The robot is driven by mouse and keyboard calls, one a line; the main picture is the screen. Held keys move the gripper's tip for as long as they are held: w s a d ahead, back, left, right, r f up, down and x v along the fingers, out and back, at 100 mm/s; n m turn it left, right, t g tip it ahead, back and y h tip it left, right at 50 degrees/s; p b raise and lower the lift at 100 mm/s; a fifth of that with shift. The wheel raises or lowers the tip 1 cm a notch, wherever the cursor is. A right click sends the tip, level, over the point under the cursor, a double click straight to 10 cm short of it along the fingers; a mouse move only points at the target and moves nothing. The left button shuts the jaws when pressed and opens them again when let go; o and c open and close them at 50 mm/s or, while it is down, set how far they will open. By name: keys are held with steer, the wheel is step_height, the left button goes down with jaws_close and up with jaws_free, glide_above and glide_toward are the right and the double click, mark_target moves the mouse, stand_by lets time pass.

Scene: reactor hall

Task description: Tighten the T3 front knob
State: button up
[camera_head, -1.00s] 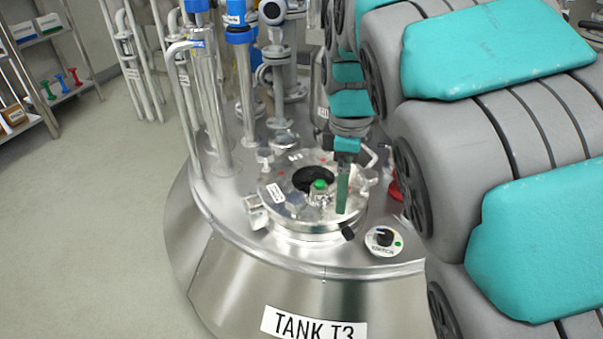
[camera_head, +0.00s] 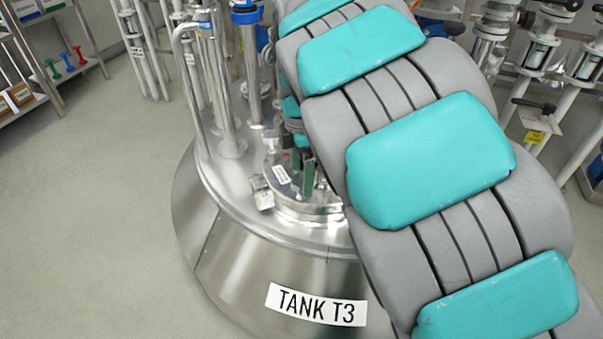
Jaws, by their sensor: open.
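Tank T3 (camera_head: 235,275) is a shiny steel vessel with its name label (camera_head: 316,305) on the front. Its round hatch lid (camera_head: 283,190) is on top, with its right part hidden behind my arm. A silver clamp fitting (camera_head: 261,192) shows at the hatch's left edge. I cannot tell whether it is the front knob; other knobs on the right of the tank top are hidden. My gripper (camera_head: 302,168) has green fingers, seen pointing down over the hatch. It is open, and I cannot see anything between the fingers.
Steel pipes (camera_head: 230,85) with blue fittings (camera_head: 245,12) rise from the tank's left and back. A shelf rack (camera_head: 50,80) with small coloured items stands at the far left. Pipes and black-handled valves (camera_head: 535,105) stand at the right. The floor on the left (camera_head: 110,220) is clear.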

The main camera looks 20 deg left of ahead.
steer(key=shift+f, duration=0.5)
steer(key=c, duration=1.4)
steer(key=shift+m, duration=0.3)
